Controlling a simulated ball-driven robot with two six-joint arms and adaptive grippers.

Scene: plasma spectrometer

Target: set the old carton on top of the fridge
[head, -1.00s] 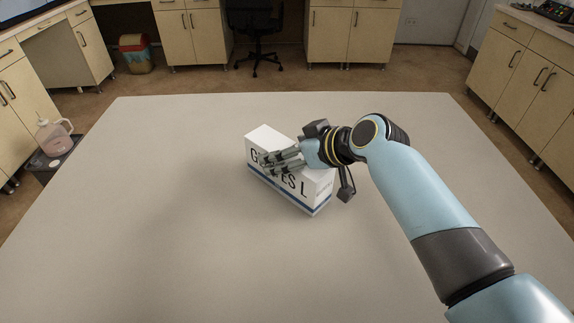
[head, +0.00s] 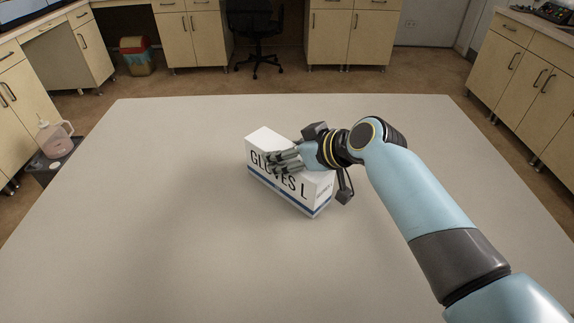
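The carton (head: 264,180) is a white box with a blue stripe and the black words "GLOVES L" on its long front side. It sits on the large grey table, set at an angle. My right gripper (head: 270,162) is over the carton's right half, its fingers pointing left and covering part of the top and some lettering. I cannot tell whether the fingers touch the carton or how far apart they are. My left gripper is not in view. I see no fridge.
The grey table (head: 150,220) is otherwise bare, with free room around the carton. Behind it are cabinets (head: 190,38), a black chair (head: 258,40) and a bin (head: 137,57). A plastic jug (head: 55,138) stands at the left. A counter with cabinets (head: 525,75) is at the right.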

